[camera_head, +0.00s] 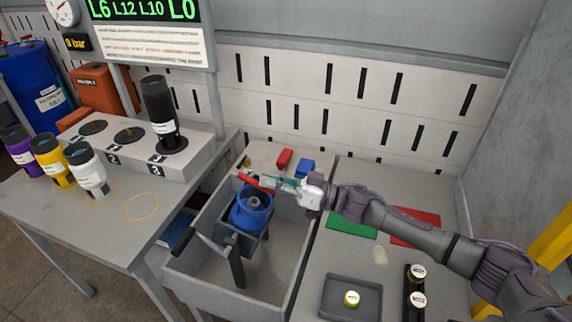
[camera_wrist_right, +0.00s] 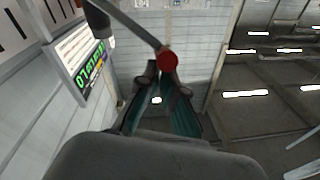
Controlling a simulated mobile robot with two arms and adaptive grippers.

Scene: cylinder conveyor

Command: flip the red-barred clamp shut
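The red-barred clamp's red bar (camera_head: 251,182) shows above a blue round part (camera_head: 250,208) in a grey fixture inside the open bin. My right gripper (camera_head: 268,182) reaches in from the right, with its fingertips beside the bar. In the wrist view the bar's round red end (camera_wrist_right: 168,62) and a grey rod lie just beyond the fingertips (camera_wrist_right: 164,82). A gap shows between the teal-padded fingers, and nothing is gripped between them. Whether a finger touches the bar I cannot tell. My left gripper is not in view.
A black-handled lever (camera_head: 184,245) sticks out at the bin's left. The bin's walls (camera_head: 290,270) surround the fixture. Red (camera_head: 284,158) and blue (camera_head: 305,167) blocks lie behind it. A tray (camera_head: 335,290) stands at right. Bottles (camera_head: 88,170) stand on the left table.

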